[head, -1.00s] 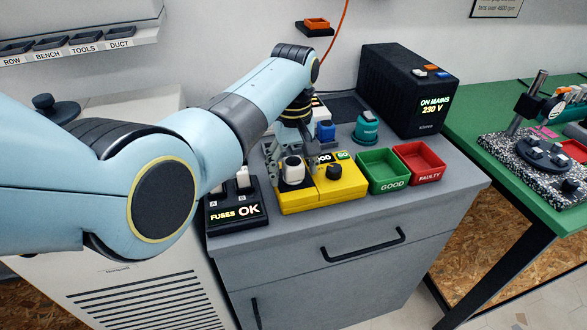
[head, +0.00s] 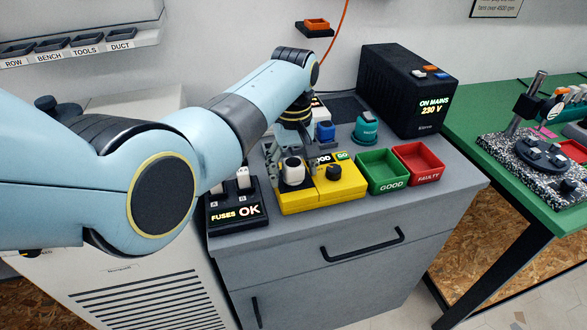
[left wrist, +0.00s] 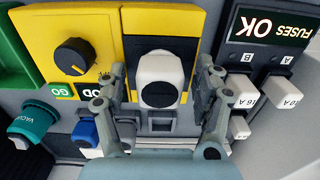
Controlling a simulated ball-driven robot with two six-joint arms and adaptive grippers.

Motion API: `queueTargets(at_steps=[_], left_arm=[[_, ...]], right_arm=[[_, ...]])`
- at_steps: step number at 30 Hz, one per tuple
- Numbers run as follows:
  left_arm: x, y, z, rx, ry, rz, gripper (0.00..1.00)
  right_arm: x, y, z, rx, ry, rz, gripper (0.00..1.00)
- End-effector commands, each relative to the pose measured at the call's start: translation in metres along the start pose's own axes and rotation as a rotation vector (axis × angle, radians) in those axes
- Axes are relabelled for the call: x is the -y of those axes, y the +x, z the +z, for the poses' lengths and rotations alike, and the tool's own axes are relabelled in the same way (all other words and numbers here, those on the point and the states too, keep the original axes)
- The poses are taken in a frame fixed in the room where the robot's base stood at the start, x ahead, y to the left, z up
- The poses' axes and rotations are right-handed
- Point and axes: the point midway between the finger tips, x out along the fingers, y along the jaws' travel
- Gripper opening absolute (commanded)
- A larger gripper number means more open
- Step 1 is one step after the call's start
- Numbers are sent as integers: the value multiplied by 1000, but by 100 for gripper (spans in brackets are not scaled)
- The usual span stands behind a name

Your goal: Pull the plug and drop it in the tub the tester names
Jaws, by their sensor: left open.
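A white plug (head: 293,171) with a dark round top stands in the left bay of the yellow tester (head: 316,198). The tester's display (head: 323,158) is partly covered, with "OOD" readable. My left gripper (head: 290,162) is open around the plug. In the left wrist view its fingers stand one on each side of the plug (left wrist: 160,68), with gaps showing. The green tub (head: 388,184) marked GOOD and the red tub (head: 427,177) marked FAULTY look empty, right of the tester. My right gripper is out of view.
A fuse box (head: 236,213) reading "FUSES OK" stands left of the tester. Behind are a blue plug-like block (head: 325,131), a teal round piece (head: 367,127) and a black power unit (head: 408,92) reading "ON MAINS 230 V". A green bench (head: 480,120) is at right.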

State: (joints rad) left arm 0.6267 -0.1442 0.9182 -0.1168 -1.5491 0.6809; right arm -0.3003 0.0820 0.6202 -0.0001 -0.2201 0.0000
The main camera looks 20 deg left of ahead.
Motion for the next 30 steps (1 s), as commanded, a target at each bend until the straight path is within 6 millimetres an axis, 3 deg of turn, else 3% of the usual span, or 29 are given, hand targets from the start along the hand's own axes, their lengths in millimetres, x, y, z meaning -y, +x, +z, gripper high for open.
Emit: queueTargets(at_steps=[11,27,30], left_arm=[[0,0,0,-1,0,1,68],[0,0,0,0,0,0,0],[0,0,0,1,0,0,0]], right_arm=[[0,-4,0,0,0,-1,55],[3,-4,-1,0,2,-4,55],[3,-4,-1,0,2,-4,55]])
